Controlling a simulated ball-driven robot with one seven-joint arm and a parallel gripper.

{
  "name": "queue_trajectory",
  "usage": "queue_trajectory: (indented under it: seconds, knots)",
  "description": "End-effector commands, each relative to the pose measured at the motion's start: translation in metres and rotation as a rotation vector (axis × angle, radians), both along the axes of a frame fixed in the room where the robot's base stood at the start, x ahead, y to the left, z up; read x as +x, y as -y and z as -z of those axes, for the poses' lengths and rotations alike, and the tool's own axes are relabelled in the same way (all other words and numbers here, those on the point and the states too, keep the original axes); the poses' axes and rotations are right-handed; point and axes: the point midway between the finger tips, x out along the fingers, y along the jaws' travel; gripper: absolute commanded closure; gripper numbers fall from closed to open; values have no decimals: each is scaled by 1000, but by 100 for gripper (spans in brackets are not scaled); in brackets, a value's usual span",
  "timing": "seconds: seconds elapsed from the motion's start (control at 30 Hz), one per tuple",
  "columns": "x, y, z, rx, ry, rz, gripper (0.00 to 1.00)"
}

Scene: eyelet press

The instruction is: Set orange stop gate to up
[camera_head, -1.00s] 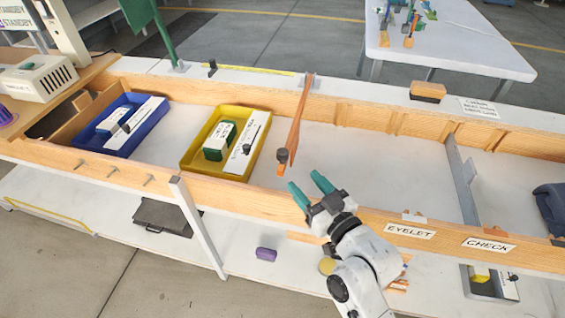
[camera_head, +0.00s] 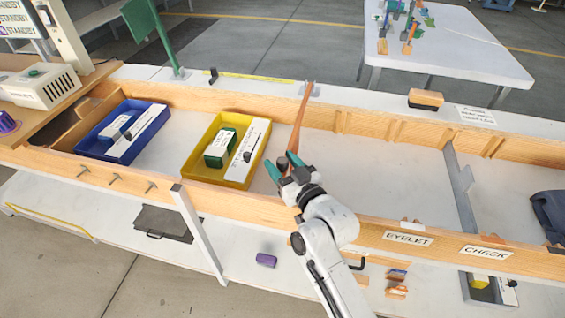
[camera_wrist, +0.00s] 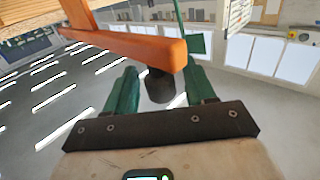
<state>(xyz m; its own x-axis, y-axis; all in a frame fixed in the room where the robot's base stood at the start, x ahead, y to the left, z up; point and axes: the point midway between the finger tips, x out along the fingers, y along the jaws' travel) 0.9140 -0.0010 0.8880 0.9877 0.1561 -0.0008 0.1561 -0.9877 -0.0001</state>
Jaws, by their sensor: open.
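The orange stop gate (camera_head: 301,112) is a long bar lying across the wooden trough from its far wall toward the near side. In the wrist view the gate (camera_wrist: 125,43) crosses the upper part of the picture, with a dark round knob (camera_wrist: 160,86) at its end. My gripper (camera_head: 281,160) has green fingers and is at the near end of the gate. In the wrist view the gripper (camera_wrist: 162,84) is open, with the knob between its fingers and a gap visible beside it. The gate's near end is partly hidden by the gripper in the head view.
A yellow tray (camera_head: 187,164) and a blue tray (camera_head: 83,144) sit in the trough to the left. A metal divider (camera_head: 459,185) stands to the right. The trough's near wall (camera_head: 335,224) runs under my arm.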

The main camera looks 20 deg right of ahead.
Motion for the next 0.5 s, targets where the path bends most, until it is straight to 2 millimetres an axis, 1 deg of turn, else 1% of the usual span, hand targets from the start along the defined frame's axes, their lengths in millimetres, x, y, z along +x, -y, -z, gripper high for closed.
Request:
queue_trajectory:
  seconds: [0.17, 0.5]
  knots:
    - [0, 0, 0, 0, 0, 0, 46]
    - [0, 0, 0, 0, 0, 0, 79]
